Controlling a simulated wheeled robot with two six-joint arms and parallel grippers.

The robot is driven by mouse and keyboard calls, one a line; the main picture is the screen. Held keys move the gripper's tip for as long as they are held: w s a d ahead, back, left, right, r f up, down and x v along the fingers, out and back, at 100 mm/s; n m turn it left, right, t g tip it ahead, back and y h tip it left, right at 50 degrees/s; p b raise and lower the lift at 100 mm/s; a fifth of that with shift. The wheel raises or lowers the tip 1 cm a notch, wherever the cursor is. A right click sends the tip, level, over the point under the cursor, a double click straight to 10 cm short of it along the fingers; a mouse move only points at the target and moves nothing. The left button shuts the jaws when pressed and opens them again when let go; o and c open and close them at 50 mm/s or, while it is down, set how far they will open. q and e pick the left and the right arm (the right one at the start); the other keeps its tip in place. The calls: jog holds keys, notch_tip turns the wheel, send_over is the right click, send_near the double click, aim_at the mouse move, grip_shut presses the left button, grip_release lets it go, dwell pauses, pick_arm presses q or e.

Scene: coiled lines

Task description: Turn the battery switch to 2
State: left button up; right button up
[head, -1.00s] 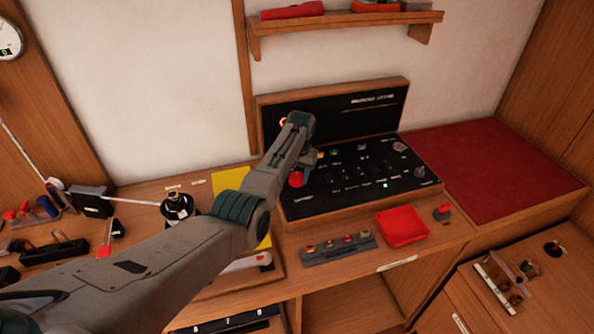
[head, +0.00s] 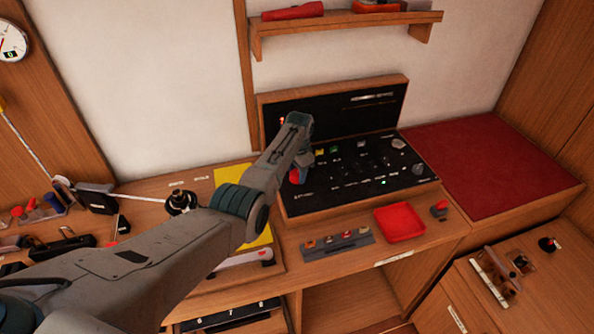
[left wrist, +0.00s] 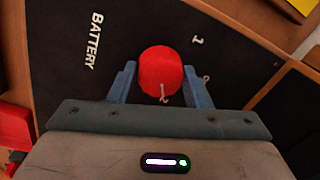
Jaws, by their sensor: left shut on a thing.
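The battery switch is a round red knob (head: 295,176) at the left end of the black panel (head: 312,203). In the left wrist view the knob (left wrist: 160,68) sits beside white lettering reading BATTERY and a white "1". A short white pointer mark on it points toward my palm; another mark to its right is partly unclear. My right gripper is out of view.
A red tray (head: 399,224) and a strip of small knobs (head: 338,243) lie in front of the panel. A red mat (head: 490,165) covers the surface to the right. A shelf (head: 345,30) hangs above. Several small items stand at the left of the bench.

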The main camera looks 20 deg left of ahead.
pick_arm(q)
jog(key=shift+w+r, duration=0.1)
dwell(0.3)
jog(key=o, duration=1)
jog(key=shift+r, duration=0.4)
jog(key=r+b, duration=0.1)
jog(key=r, duration=0.2)
jog(key=r+b, duration=0.1)
jog(key=r, duration=0.6)
jog(key=shift+s+d+b, duration=0.25)
jog(key=shift+b, duration=0.15)
jog(key=shift+f, duration=0.1)
